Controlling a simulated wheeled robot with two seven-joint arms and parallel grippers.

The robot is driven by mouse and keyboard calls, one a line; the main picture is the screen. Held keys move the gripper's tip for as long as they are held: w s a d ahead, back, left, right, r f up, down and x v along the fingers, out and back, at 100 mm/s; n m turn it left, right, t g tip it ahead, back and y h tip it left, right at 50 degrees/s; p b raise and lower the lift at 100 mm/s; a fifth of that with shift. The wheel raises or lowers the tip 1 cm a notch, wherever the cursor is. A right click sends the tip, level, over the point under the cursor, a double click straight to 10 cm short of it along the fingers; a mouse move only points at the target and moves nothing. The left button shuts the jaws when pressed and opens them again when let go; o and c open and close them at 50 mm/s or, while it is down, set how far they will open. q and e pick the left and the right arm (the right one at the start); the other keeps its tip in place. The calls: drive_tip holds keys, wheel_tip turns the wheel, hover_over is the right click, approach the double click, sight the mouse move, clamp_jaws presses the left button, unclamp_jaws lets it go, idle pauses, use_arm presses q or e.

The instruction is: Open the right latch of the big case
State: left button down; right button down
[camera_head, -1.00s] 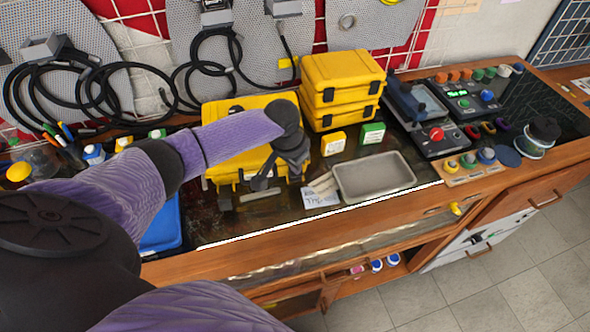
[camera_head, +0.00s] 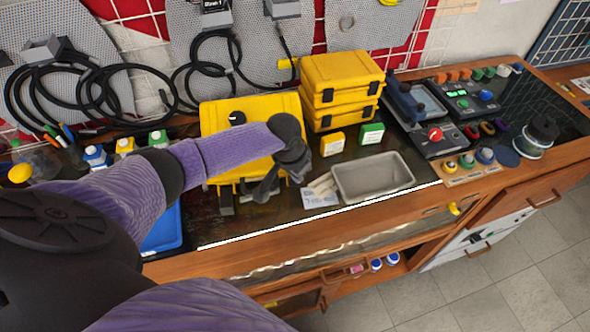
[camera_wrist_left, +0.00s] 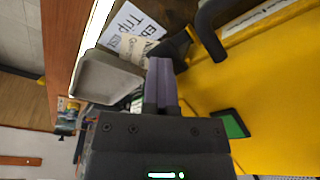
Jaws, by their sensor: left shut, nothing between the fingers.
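The big yellow case (camera_head: 222,116) lies on the bench, its lid down and its front edge towards me. My left gripper (camera_head: 266,190) is at the right part of its front, fingers shut and empty. The arm and hand hide the right latch in the head view. In the left wrist view the yellow case (camera_wrist_left: 275,85) fills the right side, with its black handle (camera_wrist_left: 208,35) at the top. A dark latch-like part (camera_wrist_left: 174,47) sits just beyond my left fingertips (camera_wrist_left: 160,62); I cannot tell whether they touch. My right gripper is out of view.
A grey tray (camera_head: 372,192) and a paper note (camera_head: 318,196) lie right of the case. Two stacked smaller yellow cases (camera_head: 340,85) stand behind right. A blue bin (camera_head: 162,232) is at the left. The bench's front edge is close below.

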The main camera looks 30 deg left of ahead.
use_arm(q)
drive_tip(key=shift+s+a+f, duration=0.1)
drive_tip(key=shift+s+f, duration=0.3)
drive_tip(key=shift+f, duration=0.2)
drive_tip(key=shift+s+d+f+p, duration=0.4)
drive_tip(key=shift+d+f+p, duration=0.05)
drive_tip(key=shift+d+f, duration=0.1)
idle(0.5)
drive_tip(key=r+p, duration=0.1)
drive_tip(key=d+r+p, duration=0.1)
drive_tip(key=p, duration=0.1)
drive_tip(key=shift+s, duration=0.45)
drive_tip(key=w+p+v, duration=0.1)
drive_tip(key=p+v, duration=0.5)
drive_tip(key=p, duration=0.2)
drive_tip(key=shift+d+r, duration=0.15)
drive_tip(key=shift+r, duration=0.35)
drive_tip(key=shift+w, duration=0.1)
